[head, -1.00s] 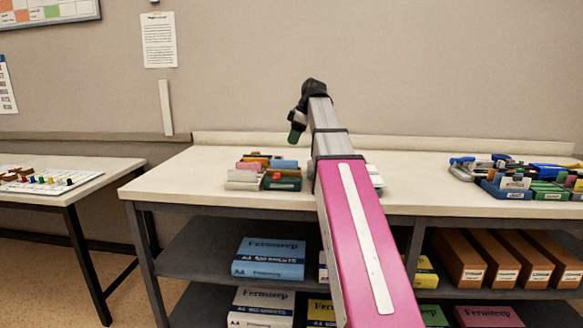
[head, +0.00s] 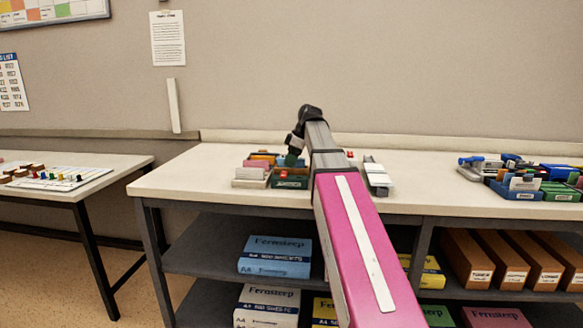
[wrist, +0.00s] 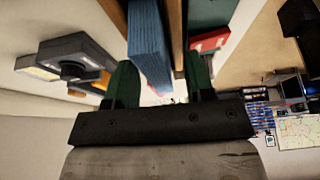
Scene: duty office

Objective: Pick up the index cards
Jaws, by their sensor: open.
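A cluster of small stationery packs (head: 272,170) sits on the worktop, with pink, blue, orange, white and green pieces. I cannot tell for sure which of them is the index cards. My gripper (head: 294,155) is low over the right part of this cluster, pointing down. In the wrist view my gripper (wrist: 160,62) is open, with a green finger on each side. A blue slab (wrist: 149,40) and a thin orange-brown slab (wrist: 175,35) show between or just beyond the fingers. Contact cannot be told.
A dark boxy item (wrist: 75,55) and a red item (wrist: 208,42) lie beside the fingers. Blue and green trays (head: 515,188) stand farther right. The worktop (head: 425,180) is clear between.

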